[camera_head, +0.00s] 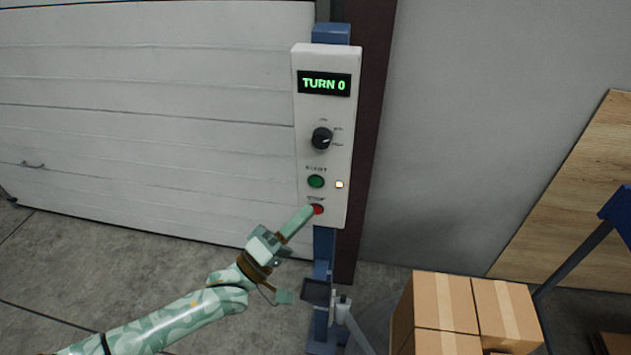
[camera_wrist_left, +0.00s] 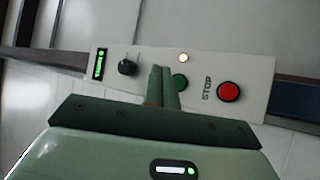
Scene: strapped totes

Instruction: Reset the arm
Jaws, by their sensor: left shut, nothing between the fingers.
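My left gripper (camera_head: 306,214) comes in from the lower left, shut and empty, with its fingertips in front of the lower part of the white control panel (camera_head: 307,120). In the head view the tip partly covers the red STOP button (camera_head: 319,209). In the left wrist view the shut fingers (camera_wrist_left: 164,82) lie between the black dial (camera_wrist_left: 127,67) and the red button (camera_wrist_left: 229,92), partly over the green button (camera_wrist_left: 180,83). I cannot tell whether the tips touch the panel. My right gripper is not in view.
The panel's display (camera_head: 324,84) reads TURN 0, and a small light (camera_head: 339,184) glows. The panel stands on a blue post (camera_head: 323,245) beside a white shutter door (camera_head: 150,110). Cardboard boxes (camera_head: 445,300) stand at lower right, near a leaning wooden board (camera_head: 570,200).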

